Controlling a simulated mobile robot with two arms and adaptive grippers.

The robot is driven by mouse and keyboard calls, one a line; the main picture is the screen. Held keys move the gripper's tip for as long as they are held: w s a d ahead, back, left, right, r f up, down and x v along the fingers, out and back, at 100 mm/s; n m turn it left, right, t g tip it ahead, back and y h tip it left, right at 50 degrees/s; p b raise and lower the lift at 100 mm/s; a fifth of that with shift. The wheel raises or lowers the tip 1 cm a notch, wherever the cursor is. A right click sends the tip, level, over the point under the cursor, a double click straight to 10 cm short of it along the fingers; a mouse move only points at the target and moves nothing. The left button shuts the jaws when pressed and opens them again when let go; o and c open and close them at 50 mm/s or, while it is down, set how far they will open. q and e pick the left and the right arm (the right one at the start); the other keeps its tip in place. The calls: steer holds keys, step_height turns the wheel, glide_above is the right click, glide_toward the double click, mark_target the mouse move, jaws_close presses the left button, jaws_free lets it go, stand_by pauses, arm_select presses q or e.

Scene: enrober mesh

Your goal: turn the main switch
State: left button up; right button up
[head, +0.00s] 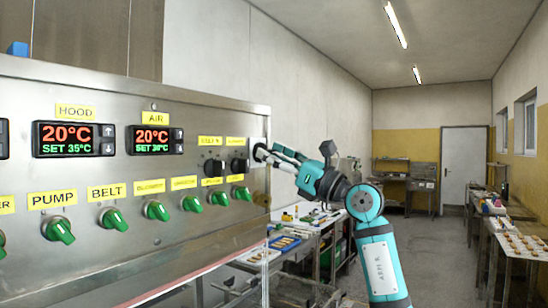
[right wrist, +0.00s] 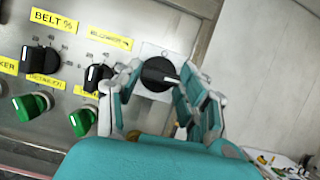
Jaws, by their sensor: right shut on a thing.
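The main switch is a black round knob (right wrist: 156,74) with a white mark, on a light square plate at the right end of the steel control panel. In the right wrist view its white mark points to the right. My right gripper (right wrist: 158,85) has its fingers on both sides of the knob and is shut on it. In the head view the gripper (head: 262,155) reaches the panel's right edge from the right, and its fingers hide most of the switch. My left gripper is not in view.
The panel (head: 100,185) carries a row of green knobs (head: 59,230), black dials (right wrist: 40,58) and red-green temperature displays (head: 66,138). The nearest black dial (right wrist: 98,78) sits close left of my fingers. A table with items (head: 300,240) stands behind the panel; a grey door (head: 464,165) is far back.

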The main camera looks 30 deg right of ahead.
steer(key=n+g+y, duration=0.1)
steer(key=n, duration=0.2)
steer(key=n+g+y, duration=0.1)
steer(key=n, duration=0.3)
steer(key=n+g+y, duration=0.1)
steer(key=n, duration=0.2)
steer(key=shift+d+r+y+p, duration=0.2)
steer(key=shift+d+y+p, duration=0.05)
steer(key=shift+y+p, duration=0.05)
steer(key=n+g+p, duration=0.1)
steer(key=n, duration=0.2)
steer(key=n+g+p, duration=0.2)
steer(key=n, duration=0.2)
steer(key=shift+w+r+y, duration=0.1)
steer(key=shift+r+y, duration=0.05)
steer(key=shift+y, duration=0.15)
steer(key=n+g+p, duration=0.1)
steer(key=n+p, duration=0.1)
steer(key=n, duration=0.2)
steer(key=shift+g, duration=0.3)
steer(key=shift+n+p, duration=0.3)
steer(key=shift+h, duration=0.4)
